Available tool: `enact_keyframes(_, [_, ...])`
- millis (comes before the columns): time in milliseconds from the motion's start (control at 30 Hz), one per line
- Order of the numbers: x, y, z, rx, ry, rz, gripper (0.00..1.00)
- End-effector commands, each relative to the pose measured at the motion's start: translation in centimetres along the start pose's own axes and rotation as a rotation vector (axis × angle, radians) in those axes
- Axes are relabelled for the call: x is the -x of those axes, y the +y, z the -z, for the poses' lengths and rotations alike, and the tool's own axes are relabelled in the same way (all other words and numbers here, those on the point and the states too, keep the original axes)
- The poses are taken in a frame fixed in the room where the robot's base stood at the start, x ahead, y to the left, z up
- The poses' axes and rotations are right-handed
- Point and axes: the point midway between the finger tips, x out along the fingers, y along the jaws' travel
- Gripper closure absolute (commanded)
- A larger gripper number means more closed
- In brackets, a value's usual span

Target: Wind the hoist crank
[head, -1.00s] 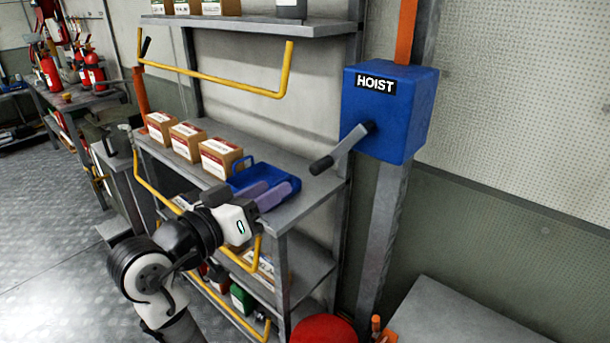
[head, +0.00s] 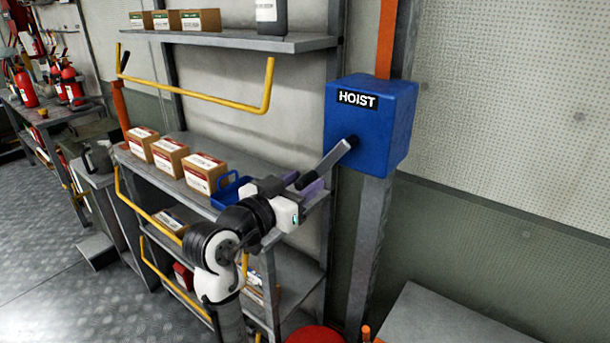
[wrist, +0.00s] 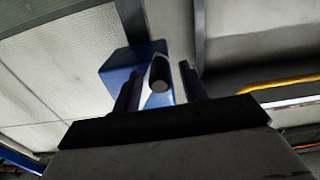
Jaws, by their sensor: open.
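The blue hoist box (head: 370,125) with its HOIST label is fixed to a grey post. Its crank arm (head: 332,158) slants down and left from the hub to a dark handle (head: 306,181). My gripper (head: 305,188) is open at the handle, its purple fingers partly hidden in the head view. In the wrist view, the handle (wrist: 160,75) points end-on at the camera and appears between the two open fingers of my gripper (wrist: 160,88). The hoist box (wrist: 120,75) is behind it. I cannot tell whether the fingers touch the handle.
A shelf unit (head: 290,45) stands left of the post, with cartons (head: 170,157) and a blue tray (head: 232,188) on its middle shelf. Yellow rails (head: 200,92) stick out in front of it. A grey tabletop (head: 455,318) is at lower right.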

Motion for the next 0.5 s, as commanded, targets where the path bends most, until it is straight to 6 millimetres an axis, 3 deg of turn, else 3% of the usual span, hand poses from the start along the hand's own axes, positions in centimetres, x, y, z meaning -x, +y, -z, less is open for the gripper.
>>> enact_keyframes(200, [-1.45,0.01,-0.01,0.000,0.000,0.000,0.57])
enact_keyframes(467, [-1.51,0.00,-0.05,0.000,0.000,0.000,0.57])
enact_keyframes(500, [-1.50,0.00,-0.05,0.000,0.000,0.000,0.62])
